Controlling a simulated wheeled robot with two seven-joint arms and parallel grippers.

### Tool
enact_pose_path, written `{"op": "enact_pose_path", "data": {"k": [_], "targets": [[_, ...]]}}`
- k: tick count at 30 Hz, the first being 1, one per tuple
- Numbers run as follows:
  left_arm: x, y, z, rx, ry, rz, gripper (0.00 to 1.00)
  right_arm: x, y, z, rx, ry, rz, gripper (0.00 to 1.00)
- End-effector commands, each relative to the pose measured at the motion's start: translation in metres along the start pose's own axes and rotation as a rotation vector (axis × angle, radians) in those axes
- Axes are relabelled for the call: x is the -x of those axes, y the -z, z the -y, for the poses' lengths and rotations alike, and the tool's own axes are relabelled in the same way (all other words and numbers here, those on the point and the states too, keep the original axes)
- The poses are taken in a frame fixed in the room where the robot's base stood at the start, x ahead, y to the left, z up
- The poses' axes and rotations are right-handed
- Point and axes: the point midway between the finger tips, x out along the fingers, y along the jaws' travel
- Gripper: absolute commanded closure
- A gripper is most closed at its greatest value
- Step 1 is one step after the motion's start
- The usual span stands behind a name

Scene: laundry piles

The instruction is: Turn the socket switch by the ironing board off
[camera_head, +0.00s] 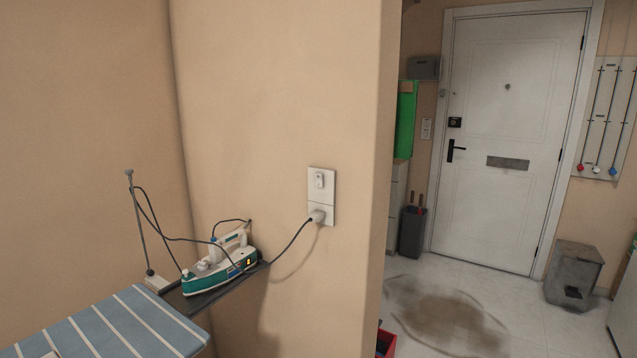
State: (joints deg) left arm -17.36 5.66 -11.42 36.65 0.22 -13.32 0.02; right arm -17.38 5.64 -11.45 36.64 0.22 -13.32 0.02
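The socket switch (319,180) is a small white rocker on the upper half of a white wall plate (331,198). Its on or off position is too small to tell. A plug (317,215) with a dark cord sits in the lower half of the plate. The ironing board (115,328) has a blue striped cover and stands at the lower left. A teal and white iron (220,267) rests on the dark stand at its end, with a small lit spot on its rear. Neither of my grippers shows in the view.
A thin cord-holder rod (140,225) rises beside the iron. The wall ends at a corner right of the socket. Beyond are a white door (510,135), a dark bin (574,275), a red container (386,343) and a brown stain (445,315) on the floor.

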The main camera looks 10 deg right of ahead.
Motion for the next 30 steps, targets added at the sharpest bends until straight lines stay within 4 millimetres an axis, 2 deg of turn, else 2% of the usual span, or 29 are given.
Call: {"op": "enact_pose_path", "data": {"k": [1, 7, 8, 30], "targets": [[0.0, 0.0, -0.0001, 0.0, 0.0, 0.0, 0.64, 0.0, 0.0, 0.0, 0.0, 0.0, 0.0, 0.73], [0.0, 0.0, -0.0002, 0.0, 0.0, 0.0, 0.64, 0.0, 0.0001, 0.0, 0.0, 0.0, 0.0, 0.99], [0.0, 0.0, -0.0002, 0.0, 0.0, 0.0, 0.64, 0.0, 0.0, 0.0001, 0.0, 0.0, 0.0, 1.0], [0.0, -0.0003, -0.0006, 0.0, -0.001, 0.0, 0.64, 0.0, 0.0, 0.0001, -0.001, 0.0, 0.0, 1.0]]}}
